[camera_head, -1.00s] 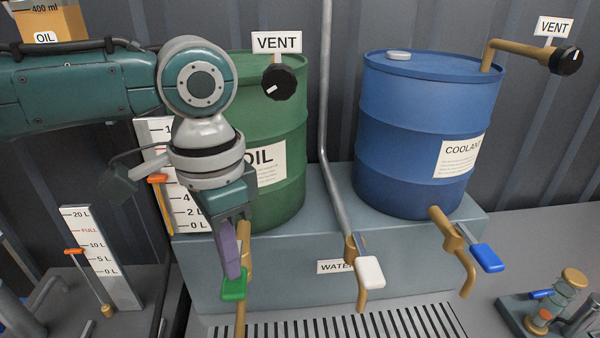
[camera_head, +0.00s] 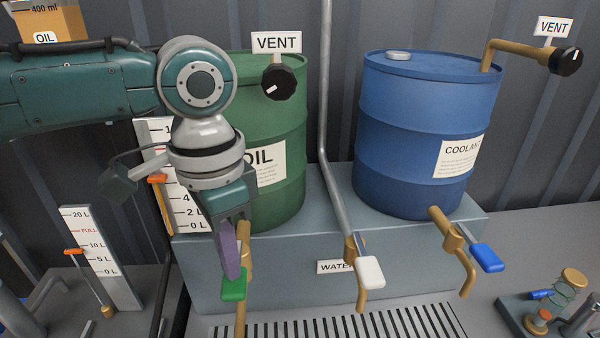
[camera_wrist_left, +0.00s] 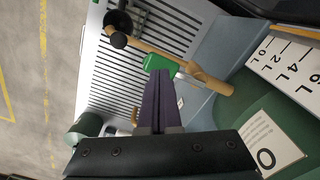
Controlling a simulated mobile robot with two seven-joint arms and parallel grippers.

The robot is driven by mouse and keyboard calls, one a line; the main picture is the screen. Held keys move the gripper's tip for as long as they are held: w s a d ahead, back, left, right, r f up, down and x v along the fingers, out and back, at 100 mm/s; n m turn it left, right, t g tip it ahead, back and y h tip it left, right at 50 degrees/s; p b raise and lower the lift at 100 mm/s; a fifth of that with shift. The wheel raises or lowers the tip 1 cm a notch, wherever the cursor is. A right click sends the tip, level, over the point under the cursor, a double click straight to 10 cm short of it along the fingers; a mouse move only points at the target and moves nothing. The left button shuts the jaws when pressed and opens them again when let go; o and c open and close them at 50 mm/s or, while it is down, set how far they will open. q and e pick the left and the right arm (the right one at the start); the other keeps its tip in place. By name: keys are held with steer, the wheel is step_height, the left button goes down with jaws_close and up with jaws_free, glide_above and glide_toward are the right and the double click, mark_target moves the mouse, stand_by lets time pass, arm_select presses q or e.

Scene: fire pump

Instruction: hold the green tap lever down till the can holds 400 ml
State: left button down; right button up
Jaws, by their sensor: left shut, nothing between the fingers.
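The green tap lever (camera_head: 234,287) is on the brass oil tap (camera_head: 242,250) in front of the green oil drum (camera_head: 285,190). My left gripper (camera_head: 232,276) is shut, and its purple fingertips are at the top of the lever, seemingly touching it. In the left wrist view the shut fingers (camera_wrist_left: 157,90) point at the green lever (camera_wrist_left: 160,65), with nothing between them. A dark round shape (camera_wrist_left: 118,20) shows by the spout end; I cannot tell whether it is the can. My right gripper is not in view.
A white tap lever (camera_head: 369,271) and a blue one (camera_head: 487,258) are to the right. The blue coolant drum (camera_head: 410,140) stands behind. A slotted grate (camera_head: 345,325) lies below the taps. A tan container (camera_head: 50,22) marked OIL and 400 ml is at upper left.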

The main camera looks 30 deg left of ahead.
arm_select(q)
steer(key=shift+f, duration=0.15)
steer(key=shift+f, duration=1.55)
stand_by(6.3)
